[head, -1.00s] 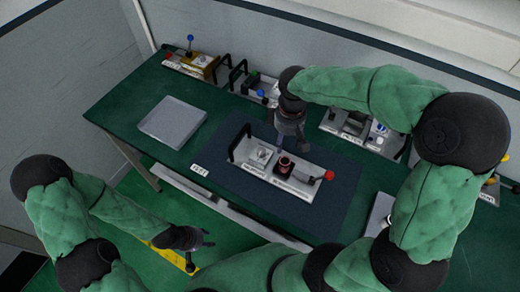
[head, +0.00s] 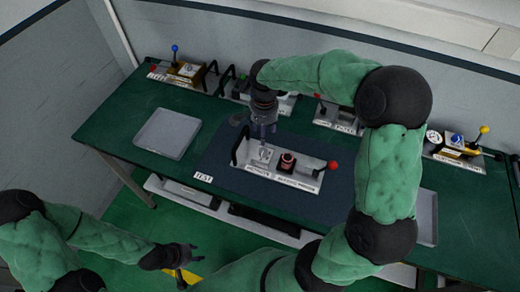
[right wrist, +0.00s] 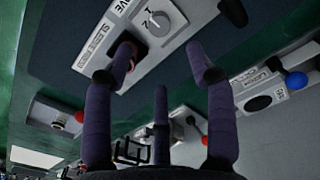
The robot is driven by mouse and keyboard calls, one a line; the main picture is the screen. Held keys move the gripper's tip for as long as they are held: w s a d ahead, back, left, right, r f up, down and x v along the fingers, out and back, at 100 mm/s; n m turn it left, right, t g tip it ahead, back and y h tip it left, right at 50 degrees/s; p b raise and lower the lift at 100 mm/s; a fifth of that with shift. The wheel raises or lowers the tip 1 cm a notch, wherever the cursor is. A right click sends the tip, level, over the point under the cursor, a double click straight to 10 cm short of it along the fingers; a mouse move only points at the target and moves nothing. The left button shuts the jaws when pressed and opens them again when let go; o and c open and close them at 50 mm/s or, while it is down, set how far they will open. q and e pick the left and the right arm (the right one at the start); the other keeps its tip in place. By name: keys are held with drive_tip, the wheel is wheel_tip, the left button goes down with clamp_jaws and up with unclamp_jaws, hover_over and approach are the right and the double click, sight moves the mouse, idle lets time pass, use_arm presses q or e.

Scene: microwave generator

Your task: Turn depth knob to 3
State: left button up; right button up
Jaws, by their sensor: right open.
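A grey module (head: 275,171) lies on the dark mat in the middle of the table. It carries a silver dial (head: 262,155), a dark red and black round part (head: 287,162), a black handle at its left end and a red-balled lever at its right. The right wrist view shows the pale dial (right wrist: 156,23) with a pointer and printed digits; I cannot read its setting surely. My right gripper (head: 264,140) is open above the module's left part, pointing down, its fingers (right wrist: 160,70) spread and empty. My left gripper (head: 188,262) is open and empty, low before the table.
A grey tray (head: 166,133) lies at the left of the table. Several lever modules stand along the back, one with a blue ball (head: 175,48) and one with a yellow ball (head: 484,129). Another tray (head: 428,217) is partly behind my right arm.

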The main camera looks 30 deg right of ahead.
sight(263, 151)
wheel_tip(263, 151, down, 11)
drive_tip(key=shift+r+b, duration=0.2)
drive_tip(key=shift+b, duration=0.6)
clamp_jaws()
